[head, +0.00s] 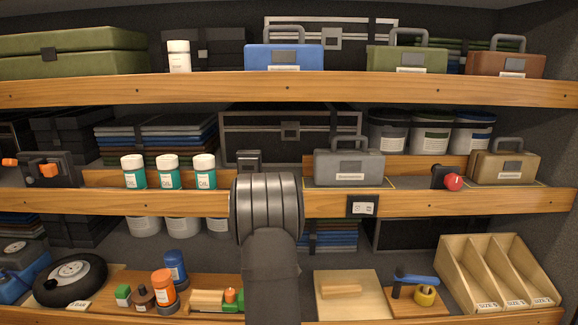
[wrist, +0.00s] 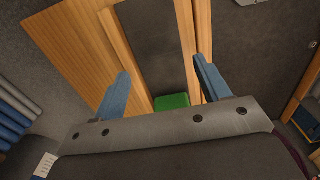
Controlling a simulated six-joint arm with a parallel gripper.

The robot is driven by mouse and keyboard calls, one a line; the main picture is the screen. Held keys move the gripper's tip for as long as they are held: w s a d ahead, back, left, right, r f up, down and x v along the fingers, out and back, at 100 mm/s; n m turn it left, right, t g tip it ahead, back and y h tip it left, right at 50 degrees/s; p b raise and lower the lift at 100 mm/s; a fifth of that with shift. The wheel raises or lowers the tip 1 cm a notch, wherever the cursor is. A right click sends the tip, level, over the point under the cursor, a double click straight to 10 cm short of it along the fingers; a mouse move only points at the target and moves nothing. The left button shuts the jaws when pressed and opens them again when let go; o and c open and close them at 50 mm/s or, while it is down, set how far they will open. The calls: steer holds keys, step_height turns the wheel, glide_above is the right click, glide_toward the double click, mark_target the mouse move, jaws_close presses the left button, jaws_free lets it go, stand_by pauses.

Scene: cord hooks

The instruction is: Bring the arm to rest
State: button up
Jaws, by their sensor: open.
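My gripper (wrist: 162,68) is open, with its two blue fingers spread apart in the wrist view. Nothing is seen clamped between them. A green block (wrist: 172,101) shows beyond the palm edge, nearer the right finger, partly hidden by the palm. Wooden strips with a dark surface between them lie beyond the fingers. In the head view my arm rises from the bottom centre in front of the shelves, and its ribbed wrist part (head: 266,206) covers part of the middle shelf edge. The fingers are hidden there.
The middle shelf (head: 100,201) holds white-and-teal bottles (head: 168,172), a grey case (head: 348,166) and a red-knobbed device (head: 447,178). Below are a wheel (head: 70,280), an orange bottle (head: 163,287), a wooden board (head: 350,305) and a divided wooden bin (head: 497,272).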

steer(key=d, duration=0.5)
steer(key=shift+d+r, duration=0.1)
steer(key=shift+r, duration=0.05)
step_height(320, 180, up, 12)
steer(key=s+d+f+h, duration=0.1)
steer(key=s+d, duration=0.2)
steer(key=d, duration=0.5)
steer(key=s+d+f+h, duration=0.1)
steer(key=s+d+h, duration=0.1)
steer(key=d, duration=0.7)
steer(key=s+d+f+h, duration=0.1)
steer(key=s+d, duration=0.3)
steer(key=d, duration=0.5)
steer(key=shift+s+f+m+h, duration=0.2)
steer(key=shift+s+m+h, duration=0.1)
steer(key=shift+c, duration=0.2)
stand_by(0.8)
